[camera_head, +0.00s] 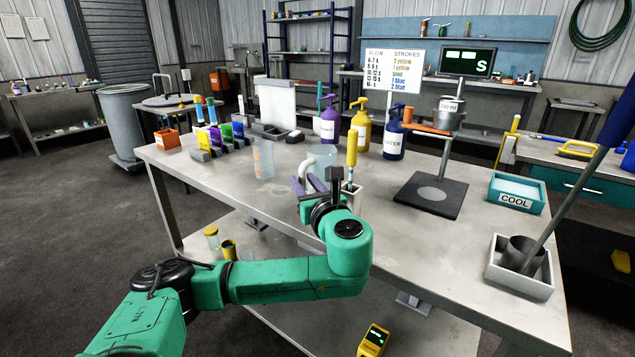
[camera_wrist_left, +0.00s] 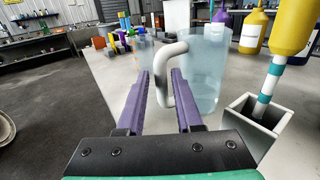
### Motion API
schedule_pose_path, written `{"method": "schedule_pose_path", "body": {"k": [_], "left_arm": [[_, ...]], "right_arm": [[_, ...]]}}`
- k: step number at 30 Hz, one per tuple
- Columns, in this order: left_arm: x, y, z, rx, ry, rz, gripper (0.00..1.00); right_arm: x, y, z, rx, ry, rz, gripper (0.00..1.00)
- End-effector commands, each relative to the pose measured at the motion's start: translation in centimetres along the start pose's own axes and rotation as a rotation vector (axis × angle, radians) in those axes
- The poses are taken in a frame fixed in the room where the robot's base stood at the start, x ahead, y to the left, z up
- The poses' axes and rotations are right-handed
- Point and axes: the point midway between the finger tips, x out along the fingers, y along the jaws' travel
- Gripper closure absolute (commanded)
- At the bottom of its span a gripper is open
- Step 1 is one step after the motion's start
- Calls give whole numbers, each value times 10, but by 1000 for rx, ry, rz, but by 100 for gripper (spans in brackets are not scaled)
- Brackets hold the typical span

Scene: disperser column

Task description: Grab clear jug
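The clear jug (camera_head: 323,153) stands on the metal table, with its white handle facing my left gripper. In the left wrist view, the jug (camera_wrist_left: 208,75) is just beyond the fingers, and its white handle (camera_wrist_left: 160,72) lies at the gap between them. My left gripper (camera_head: 308,184) has purple fingers; it also shows in the left wrist view (camera_wrist_left: 162,88). The fingers are apart, one on each side of the handle's lower part, and look not closed on it. The arm hides part of the table in the head view. My right gripper is not in view.
A white square holder (camera_wrist_left: 252,124) with a yellow-topped tool stands close right of the gripper. A clear beaker (camera_head: 263,160) with orange marks stands to the left. Purple (camera_head: 329,124), yellow (camera_head: 361,127) and blue (camera_head: 394,138) pump bottles stand behind. A dark stand base (camera_head: 432,194) is farther right.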

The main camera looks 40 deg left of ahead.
Motion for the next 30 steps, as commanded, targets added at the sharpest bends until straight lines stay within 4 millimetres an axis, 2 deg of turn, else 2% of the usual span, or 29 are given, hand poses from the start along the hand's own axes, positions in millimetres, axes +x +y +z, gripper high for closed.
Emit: {"method": "schedule_pose_path", "body": {"k": [9,16,18,19,30], "left_arm": [[52,0,-2,-2,-1,1,65],[55,-1,-2,-2,0,-1,65],[55,-1,-2,-2,0,-1,92],[55,-1,-2,-2,0,-1,100],[54,-1,-2,-1,1,-2,100]], "right_arm": [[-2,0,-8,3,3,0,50],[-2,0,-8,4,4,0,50],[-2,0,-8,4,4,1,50],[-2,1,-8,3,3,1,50],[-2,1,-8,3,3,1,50]]}}
